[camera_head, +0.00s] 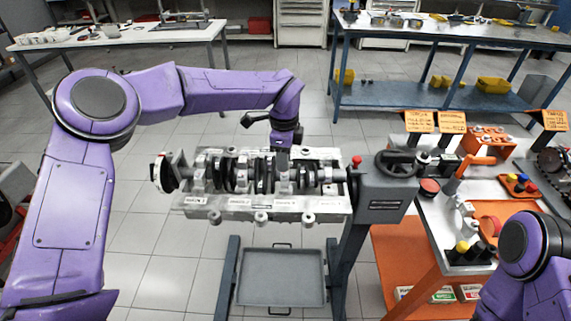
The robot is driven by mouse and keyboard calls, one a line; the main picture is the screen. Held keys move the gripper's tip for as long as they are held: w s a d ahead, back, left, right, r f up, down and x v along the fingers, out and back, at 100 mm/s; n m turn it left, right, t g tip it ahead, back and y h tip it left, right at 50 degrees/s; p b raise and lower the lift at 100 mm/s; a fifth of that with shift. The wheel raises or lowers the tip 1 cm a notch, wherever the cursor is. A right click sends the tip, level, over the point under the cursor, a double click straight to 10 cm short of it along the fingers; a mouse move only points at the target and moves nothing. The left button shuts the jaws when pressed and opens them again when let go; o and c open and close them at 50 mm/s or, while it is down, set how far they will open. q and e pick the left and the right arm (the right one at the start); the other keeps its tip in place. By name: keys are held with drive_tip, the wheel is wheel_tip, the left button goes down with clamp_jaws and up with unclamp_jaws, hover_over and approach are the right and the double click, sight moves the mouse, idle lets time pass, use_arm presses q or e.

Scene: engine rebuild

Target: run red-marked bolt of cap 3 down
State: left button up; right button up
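The grey engine block (262,214) is held on the stand, with the crankshaft (243,177) lying along its top. Several light bearing caps (283,177) sit across the crankshaft. Small labels on the block's front face are too small to read. I cannot make out a red-marked bolt or tell which cap is number 3. My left gripper (284,147) points down over the back edge of the block, right of its middle. Its fingers are small and dark against the block, so their opening and any contact are unclear. My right gripper is outside the picture.
The engine stand (385,195) has a handwheel (397,164) and a red knob at the block's right end. A grey tray (281,277) is below the block. The right workbench (437,234) holds tools, an orange caddy (487,141) and colored parts. Tables stand behind; the floor between is clear.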

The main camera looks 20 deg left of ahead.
sight(285, 174)
use_arm(q)
wheel_tip(285, 174, down, 3)
drive_tip(key=shift+w, duration=0.15)
drive_tip(key=shift+d+f+p, duration=0.1)
drive_tip(key=shift+f+p, duration=0.2)
drive_tip(key=shift+f, duration=0.2)
clamp_jaws()
drive_tip(key=shift+m, duration=0.4)
